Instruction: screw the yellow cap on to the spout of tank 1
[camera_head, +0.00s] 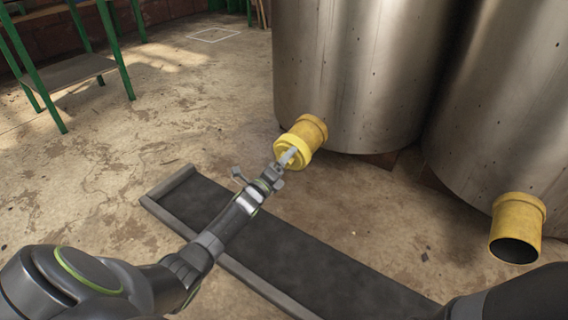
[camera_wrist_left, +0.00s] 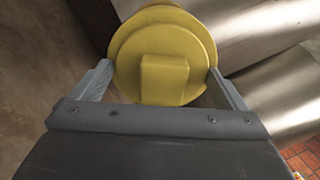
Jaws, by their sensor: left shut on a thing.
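The yellow cap (camera_head: 290,152) is at the mouth of the yellow spout (camera_head: 311,128) on the left steel tank (camera_head: 345,75). My left gripper (camera_head: 287,160) is shut on the cap. In the left wrist view the cap (camera_wrist_left: 165,45) faces the camera, with a square knob in its middle and the jaws (camera_wrist_left: 164,82) at either side. The cap hides the spout mouth, so how far it is seated cannot be seen. My right gripper is out of view; only a dark part of my right arm shows at the lower right.
A second steel tank (camera_head: 510,90) at the right has an open yellow spout (camera_head: 517,228). A dark, low trough with a grey rim (camera_head: 172,183) lies on the floor under my left arm. A green-legged table (camera_head: 65,72) stands at the far left. The floor between is clear.

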